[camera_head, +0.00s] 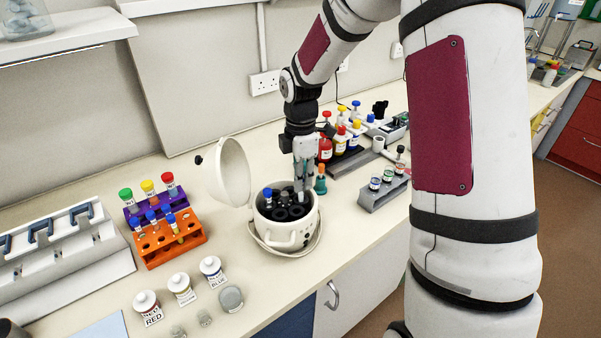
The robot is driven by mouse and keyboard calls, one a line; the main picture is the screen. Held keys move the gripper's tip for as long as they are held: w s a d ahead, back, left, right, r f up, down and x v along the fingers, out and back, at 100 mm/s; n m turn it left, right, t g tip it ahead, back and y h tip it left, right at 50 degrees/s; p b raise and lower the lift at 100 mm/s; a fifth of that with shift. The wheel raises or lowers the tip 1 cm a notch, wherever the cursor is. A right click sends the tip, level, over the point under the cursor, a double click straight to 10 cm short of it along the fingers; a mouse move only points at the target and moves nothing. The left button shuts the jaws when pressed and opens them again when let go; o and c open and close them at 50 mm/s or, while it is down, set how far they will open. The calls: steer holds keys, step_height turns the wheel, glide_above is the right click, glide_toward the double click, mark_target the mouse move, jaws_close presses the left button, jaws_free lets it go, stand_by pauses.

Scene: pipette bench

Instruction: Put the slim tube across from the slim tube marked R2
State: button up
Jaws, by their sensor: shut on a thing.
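A white centrifuge (286,236) stands open on the bench with its lid (234,172) tipped up at the left. Its dark rotor (281,213) has several holes. A blue-capped slim tube (267,193) stands in the rotor's left side; any R2 mark is too small to read. My gripper (303,187) points down over the right rear part of the rotor. It is shut on a slim tube, which is mostly hidden by the fingers. I cannot tell whether the tube's lower end is inside a hole.
An orange rack (168,240) and a purple rack (150,197) with capped tubes stand left. White bottles (146,307) stand in front.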

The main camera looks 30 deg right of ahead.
steer(key=shift+f, duration=0.25)
stand_by(0.4)
steer(key=shift+f, duration=0.35)
steer(key=shift+f, duration=0.75)
steer(key=o, duration=0.8)
steer(key=shift+o, duration=0.2)
step_height(320, 180, up, 11)
steer(key=shift+r, duration=0.5)
